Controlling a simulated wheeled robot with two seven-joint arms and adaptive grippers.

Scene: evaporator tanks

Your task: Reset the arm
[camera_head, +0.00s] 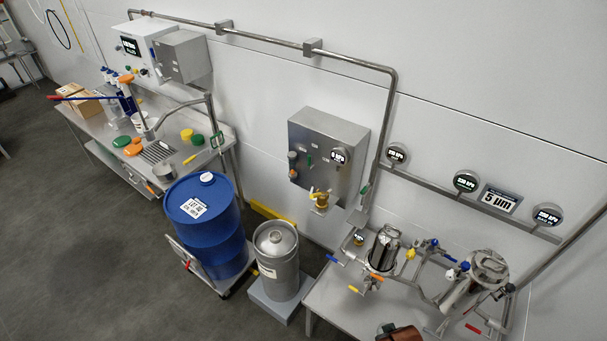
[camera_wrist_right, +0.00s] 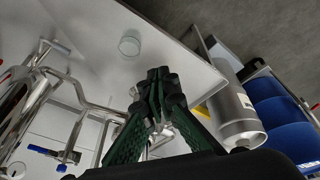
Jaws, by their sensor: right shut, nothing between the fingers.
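My right gripper (camera_wrist_right: 160,85) shows in the right wrist view, its dark green fingers closed together at the tips with nothing between them. It is in front of a pale bench top with steel tubing. My left gripper is in neither view.
A steel bench (camera_head: 335,300) carries filter housings (camera_head: 384,249), pipes and coloured valve handles. A steel keg (camera_head: 277,262) and a blue drum (camera_head: 205,225) stand left of it. A sink bench (camera_head: 90,125) is further left. Dark floor (camera_head: 80,270) is clear at the lower left.

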